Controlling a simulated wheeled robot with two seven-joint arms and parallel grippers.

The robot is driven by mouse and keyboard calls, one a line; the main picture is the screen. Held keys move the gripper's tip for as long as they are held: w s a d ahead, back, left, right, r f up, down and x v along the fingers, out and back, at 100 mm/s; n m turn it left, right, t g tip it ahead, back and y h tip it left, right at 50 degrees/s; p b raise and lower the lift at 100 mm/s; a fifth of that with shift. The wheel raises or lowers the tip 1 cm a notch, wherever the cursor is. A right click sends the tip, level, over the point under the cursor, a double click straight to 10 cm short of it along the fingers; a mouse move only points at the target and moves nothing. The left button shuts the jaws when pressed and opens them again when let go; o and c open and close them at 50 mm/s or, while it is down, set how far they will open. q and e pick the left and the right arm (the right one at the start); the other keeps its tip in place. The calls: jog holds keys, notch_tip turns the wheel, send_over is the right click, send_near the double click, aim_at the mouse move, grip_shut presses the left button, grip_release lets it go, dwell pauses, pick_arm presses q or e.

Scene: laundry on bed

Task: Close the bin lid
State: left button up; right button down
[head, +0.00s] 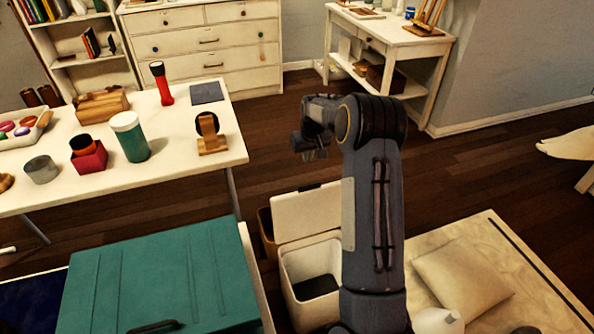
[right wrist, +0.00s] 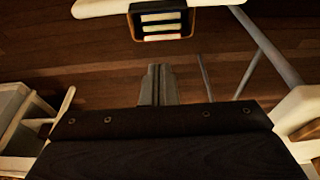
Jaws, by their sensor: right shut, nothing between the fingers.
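The white bin (head: 288,285) stands on the floor at the lower middle of the head view, its dark inside showing. Its cream lid (head: 308,212) is open, standing up and leaning at the bin's far side. My right arm hides the right part of the lid and bin. My right gripper (head: 308,150) is above and beyond the lid, apart from it in the picture. Its fingers show shut and empty in the right wrist view (right wrist: 157,84). The bin and lid cannot be made out clearly there. My left gripper is out of view.
A white table (head: 185,150) with a green cup (head: 130,138), red torch (head: 161,85) and other items stands at left. A teal storage box (head: 165,275) is left of the bin. A cushion (head: 460,272) lies right. Wooden floor (head: 470,165) is clear behind.

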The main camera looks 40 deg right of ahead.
jog(key=a+x, duration=0.1)
jog(key=x, duration=0.9)
jog(key=s, duration=0.4)
jog(key=shift+a+r+b, duration=0.2)
jog(key=shift+r+b, duration=0.2)
